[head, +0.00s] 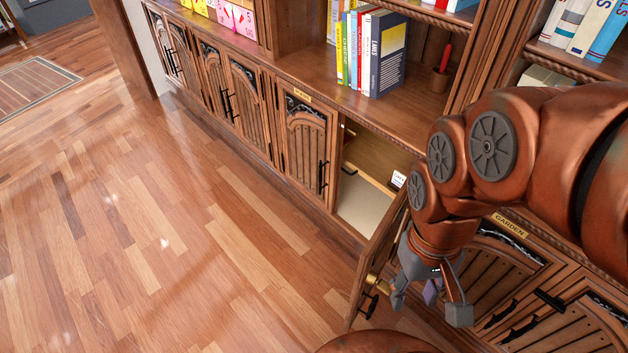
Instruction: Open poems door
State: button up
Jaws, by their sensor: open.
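A wooden cabinet door (377,262) stands swung out from the lower cabinet row, seen nearly edge-on, with a brass piece and a dark handle (370,304) near its outer edge. I cannot read "poems" on any label, so I cannot confirm that this is the poems door. The compartment (366,205) beside it is open, with a pale floor and a small white card (398,178) inside. My gripper (430,302) is open, to the right of the swung door, its fingers pointing down. I cannot tell whether it touches the door.
A closed door (306,150) with a small brass label stands left of the opening. Closed doors under a "GARDEN" plate (510,225) lie to the right. Books (388,55) and a red candle (444,60) stand on the shelf above. The wooden floor (170,240) at left is clear.

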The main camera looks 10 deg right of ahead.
aim_at(312, 131)
jog(key=k, duration=0.15)
jog(key=u, duration=1.2)
jog(key=i, duration=0.5)
jog(key=z, duration=0.05)
